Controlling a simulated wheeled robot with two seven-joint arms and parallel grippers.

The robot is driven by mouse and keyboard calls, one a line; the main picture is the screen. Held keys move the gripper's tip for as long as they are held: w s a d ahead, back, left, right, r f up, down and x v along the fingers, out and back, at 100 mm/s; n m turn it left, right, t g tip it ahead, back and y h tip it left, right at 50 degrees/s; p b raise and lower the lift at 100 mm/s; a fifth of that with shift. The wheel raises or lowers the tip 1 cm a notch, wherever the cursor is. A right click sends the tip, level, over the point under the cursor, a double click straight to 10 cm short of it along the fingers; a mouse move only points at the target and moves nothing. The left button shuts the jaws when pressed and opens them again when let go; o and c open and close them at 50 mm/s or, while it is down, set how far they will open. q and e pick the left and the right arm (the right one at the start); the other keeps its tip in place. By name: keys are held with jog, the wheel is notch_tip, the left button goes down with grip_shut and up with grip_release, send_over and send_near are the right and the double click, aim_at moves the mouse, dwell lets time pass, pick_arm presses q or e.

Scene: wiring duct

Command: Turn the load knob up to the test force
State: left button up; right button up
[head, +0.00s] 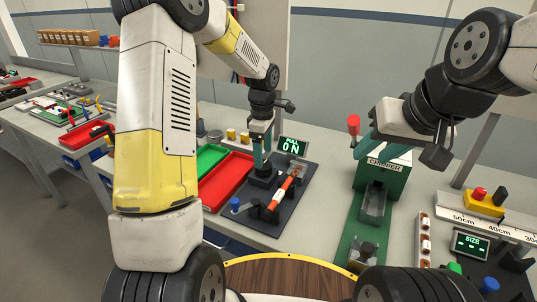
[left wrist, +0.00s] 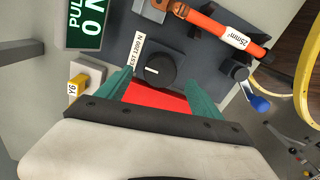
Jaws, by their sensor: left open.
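The black load knob (left wrist: 160,71) with a white pointer mark sits on the dark pull tester (left wrist: 200,62), next to a label reading TEST 1200 N (left wrist: 138,50). My left gripper (left wrist: 157,74) is open with its teal fingertips on either side of the knob; I cannot tell if they touch it. In the head view my left gripper (head: 262,152) points down at the tester's back and mostly hides the knob. The display (head: 293,146) reads PULL 0 N.
An orange cable (head: 281,195) labelled 25mm² lies across the tester, near a blue-ended lever (left wrist: 255,101). Red (head: 226,181) and green (head: 211,158) trays stand to the left. The green crimper (head: 383,178) with a red-topped lever (head: 353,124) stands to the right.

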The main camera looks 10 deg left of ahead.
aim_at(263, 168)
pick_arm(q)
notch_tip(263, 168, down, 5)
dwell(0.3)
jog(key=c, duration=1.4)
